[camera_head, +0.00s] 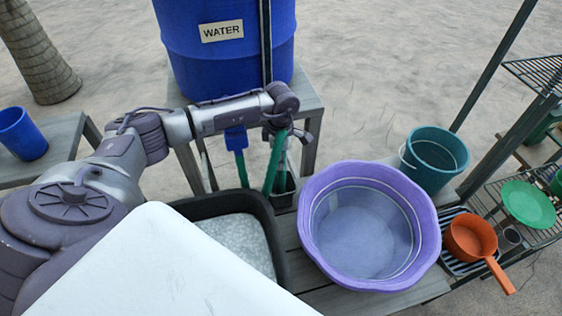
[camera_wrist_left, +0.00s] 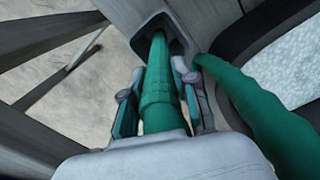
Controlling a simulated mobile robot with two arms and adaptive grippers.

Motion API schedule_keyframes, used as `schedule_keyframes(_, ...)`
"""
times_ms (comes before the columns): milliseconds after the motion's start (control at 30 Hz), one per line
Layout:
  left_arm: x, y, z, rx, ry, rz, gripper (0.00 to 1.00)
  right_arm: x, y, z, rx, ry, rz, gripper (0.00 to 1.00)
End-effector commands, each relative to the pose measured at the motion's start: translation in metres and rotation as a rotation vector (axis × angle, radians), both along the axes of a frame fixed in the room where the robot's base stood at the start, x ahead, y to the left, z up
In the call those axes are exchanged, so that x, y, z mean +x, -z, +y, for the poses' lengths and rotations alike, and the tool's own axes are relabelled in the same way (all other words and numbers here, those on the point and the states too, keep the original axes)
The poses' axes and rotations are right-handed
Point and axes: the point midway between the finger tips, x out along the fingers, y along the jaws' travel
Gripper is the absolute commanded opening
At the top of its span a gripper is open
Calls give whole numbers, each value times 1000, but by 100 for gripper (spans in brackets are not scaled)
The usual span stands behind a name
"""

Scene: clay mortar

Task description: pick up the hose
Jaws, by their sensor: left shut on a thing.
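The green hose (camera_head: 274,165) hangs below my left gripper (camera_head: 286,139) in the head view, in front of the blue water barrel (camera_head: 225,52). In the left wrist view the hose (camera_wrist_left: 158,85) runs between the two fingers of my left gripper (camera_wrist_left: 160,98), which is shut on it. Its far end enters a square grey holder (camera_wrist_left: 155,20). Another thick green length (camera_wrist_left: 250,105) curves to the right of the fingers. A blue fitting (camera_head: 236,139) with green hose below it hangs left of the gripper. My right gripper does not show.
A purple basin (camera_head: 318,232) stands on the grey bench right of the hose. A dark tray (camera_head: 277,230) of grey material lies in front. A teal bucket (camera_head: 432,157), orange pan (camera_head: 470,238) and green plate (camera_head: 528,205) are at the right. A blue cup (camera_head: 22,134) stands far left.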

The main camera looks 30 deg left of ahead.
Motion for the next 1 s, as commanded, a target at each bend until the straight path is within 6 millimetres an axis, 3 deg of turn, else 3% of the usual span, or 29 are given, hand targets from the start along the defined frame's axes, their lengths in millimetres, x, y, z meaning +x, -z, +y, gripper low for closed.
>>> schedule_keyframes(167,2,-10,1,1,0,-4,1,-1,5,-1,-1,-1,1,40)
schedule_keyframes(600,1,-90,0,0,0,-4,1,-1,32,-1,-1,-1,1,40)
schedule_keyframes(1000,1,-144,0,0,-1,-2,1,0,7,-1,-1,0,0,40)
